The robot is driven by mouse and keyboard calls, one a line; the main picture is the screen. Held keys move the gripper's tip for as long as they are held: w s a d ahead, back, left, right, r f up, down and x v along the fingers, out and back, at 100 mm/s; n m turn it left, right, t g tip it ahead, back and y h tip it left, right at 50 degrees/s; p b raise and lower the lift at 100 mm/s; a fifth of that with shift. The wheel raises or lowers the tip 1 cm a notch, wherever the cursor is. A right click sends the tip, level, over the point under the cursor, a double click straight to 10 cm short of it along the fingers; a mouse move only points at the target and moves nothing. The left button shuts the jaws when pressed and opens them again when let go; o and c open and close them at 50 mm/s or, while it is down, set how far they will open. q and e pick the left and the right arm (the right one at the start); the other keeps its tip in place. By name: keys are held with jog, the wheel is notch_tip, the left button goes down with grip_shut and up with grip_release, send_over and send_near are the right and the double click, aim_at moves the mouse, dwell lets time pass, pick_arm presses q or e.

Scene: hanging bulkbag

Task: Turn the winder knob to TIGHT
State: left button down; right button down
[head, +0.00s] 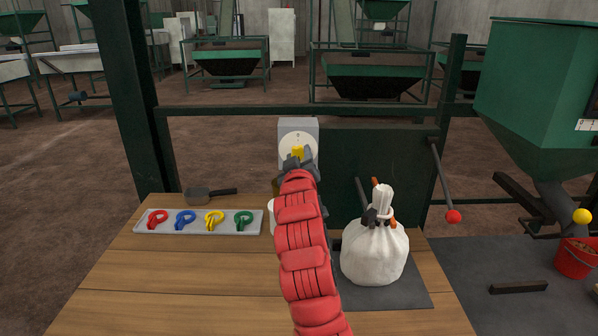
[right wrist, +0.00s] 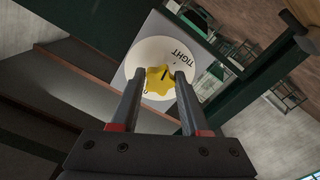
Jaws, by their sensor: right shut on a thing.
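The yellow winder knob (head: 297,152) sits on a round white dial (head: 291,140) on a grey box (head: 312,127) at the back of the table. In the right wrist view the knob (right wrist: 159,80) lies between the two fingers of my right gripper (right wrist: 159,82), which is shut on it. The word TIGHT shows on the dial (right wrist: 181,50), to the upper right of the knob in that view. A dark mark shows on the knob's face. In the head view my right arm and gripper (head: 298,163) cover the dial's lower part. My left gripper is not in view.
A tied white bag (head: 375,254) stands on a dark mat (head: 412,291) right of my arm. A tray (head: 142,229) with several coloured clips lies left, with a scoop (head: 208,194) behind it. A red-knobbed lever (head: 453,216) is at the right.

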jog(key=shift+a+f+m+b, duration=0.1)
jog(key=shift+m+b, duration=3.3)
jog(key=shift+m, duration=0.9)
jog(key=shift+c, duration=2)
grip_release()
jog(key=s, duration=1.7)
jog(key=shift+s+p, duration=0.2)
jog(key=shift+p, duration=0.1)
